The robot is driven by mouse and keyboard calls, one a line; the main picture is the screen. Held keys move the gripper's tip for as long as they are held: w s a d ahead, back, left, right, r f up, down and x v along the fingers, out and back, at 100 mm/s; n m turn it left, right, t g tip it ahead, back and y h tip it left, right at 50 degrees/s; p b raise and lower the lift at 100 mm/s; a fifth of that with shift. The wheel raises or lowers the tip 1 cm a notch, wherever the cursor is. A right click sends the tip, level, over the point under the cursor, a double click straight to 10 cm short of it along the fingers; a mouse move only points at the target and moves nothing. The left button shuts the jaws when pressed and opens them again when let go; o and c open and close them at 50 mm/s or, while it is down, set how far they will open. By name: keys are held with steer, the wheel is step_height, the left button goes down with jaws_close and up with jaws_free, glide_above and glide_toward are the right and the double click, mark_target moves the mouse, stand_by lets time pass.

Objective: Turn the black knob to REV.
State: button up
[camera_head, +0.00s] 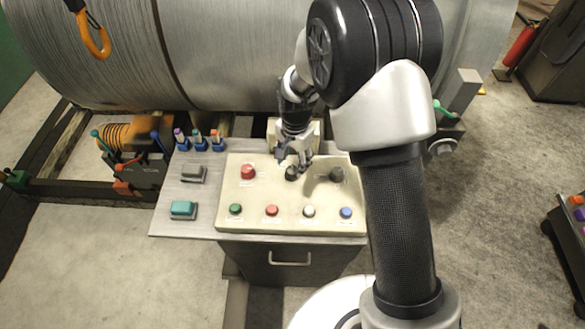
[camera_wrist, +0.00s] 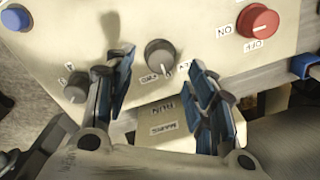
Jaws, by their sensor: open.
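Two dark knobs stand on the cream control panel (camera_head: 265,195). The middle knob (camera_head: 292,173) is close under my gripper (camera_head: 294,160) in the head view, partly covered. In the wrist view this dark grey knob (camera_wrist: 158,54) shows between the fingertips of my gripper (camera_wrist: 160,64), with space on both sides. Its pale pointer mark faces the lower side of the picture. Small labels beside it are partly hidden and hard to read. The other dark knob (camera_head: 337,174) stands to the right, and shows at the left in the wrist view (camera_wrist: 76,90). My gripper is open and empty.
A red knob (camera_head: 248,171) stands left of the middle knob; its labels read ON and OFF. A front row has green (camera_head: 235,209), red (camera_head: 272,210), white (camera_head: 309,211) and blue (camera_head: 346,212) buttons. A large cable drum (camera_head: 230,50) stands behind the panel.

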mark_target(292, 169)
steer(key=shift+w+f+b, duration=0.1)
steer(key=shift+f+b, duration=0.2)
steer(key=shift+f, duration=1.7)
steer(key=shift+c, duration=0.2)
steer(key=c, duration=1)
steer(key=shift+n, duration=0.4)
steer(key=n, duration=0.3)
steer(key=shift+n, duration=2.6)
steer(key=shift+c, duration=0.2)
